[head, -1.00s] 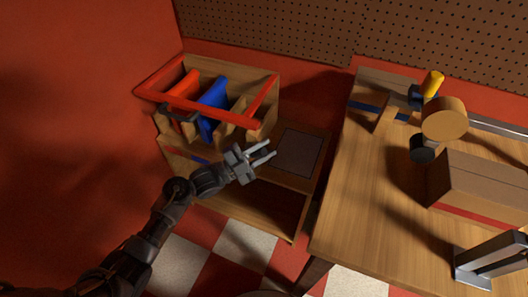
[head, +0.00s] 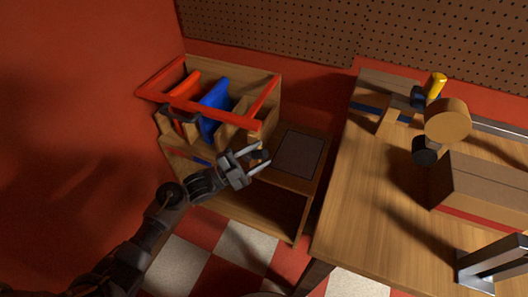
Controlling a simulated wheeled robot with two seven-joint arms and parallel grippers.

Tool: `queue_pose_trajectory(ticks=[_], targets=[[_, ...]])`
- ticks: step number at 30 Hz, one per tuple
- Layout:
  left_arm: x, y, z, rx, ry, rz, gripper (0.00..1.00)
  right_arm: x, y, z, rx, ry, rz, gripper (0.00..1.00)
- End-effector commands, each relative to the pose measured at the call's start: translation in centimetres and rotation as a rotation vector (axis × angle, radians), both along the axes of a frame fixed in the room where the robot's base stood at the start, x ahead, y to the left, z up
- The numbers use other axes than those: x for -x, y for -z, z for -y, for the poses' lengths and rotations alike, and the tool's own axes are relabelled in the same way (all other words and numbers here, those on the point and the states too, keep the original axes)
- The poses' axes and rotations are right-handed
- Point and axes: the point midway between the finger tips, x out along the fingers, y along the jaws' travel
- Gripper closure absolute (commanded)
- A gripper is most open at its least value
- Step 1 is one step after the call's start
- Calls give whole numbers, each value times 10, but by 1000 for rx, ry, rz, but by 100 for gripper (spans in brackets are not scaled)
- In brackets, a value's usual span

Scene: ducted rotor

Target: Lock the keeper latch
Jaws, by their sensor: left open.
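A wooden rack (head: 252,82) stands on a low wooden stand at the left. A red bar frame (head: 212,115) lies across its top, around an orange-red panel (head: 183,88) and a blue panel (head: 217,97) in the slots. A dark grey piece (head: 178,116) sits at the rack's front left, under the red bar; I cannot tell whether it is the keeper latch or whether it is locked. My left gripper (head: 262,156) is open and empty, in front of the rack's right front corner, apart from the red bar in the picture. My right gripper is out of view.
A dark flat pad (head: 299,155) lies on the stand right of the rack. The wooden workbench (head: 365,205) at right holds a yellow-handled part (head: 436,86), a round wooden piece (head: 447,121), a long box (head: 490,182) and a metal bracket (head: 490,262). Its left front is clear.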

Motion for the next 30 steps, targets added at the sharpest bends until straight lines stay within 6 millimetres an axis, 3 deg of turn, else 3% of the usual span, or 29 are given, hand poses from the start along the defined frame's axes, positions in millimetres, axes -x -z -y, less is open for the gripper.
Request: queue_pose_trajectory(ticks=[6, 12, 24, 28, 30], targets=[[18, 16, -40, -2, -2, -1, 53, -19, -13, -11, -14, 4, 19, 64], [29, 24, -65, -2, -1, 0, 53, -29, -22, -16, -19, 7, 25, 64], [33, 25, -73, 0, -1, 0, 53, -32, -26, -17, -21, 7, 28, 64], [31, 32, -73, -7, -17, -26, 69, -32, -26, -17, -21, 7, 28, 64], [28, 50, -75, -23, -59, -92, 78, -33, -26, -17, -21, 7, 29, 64]])
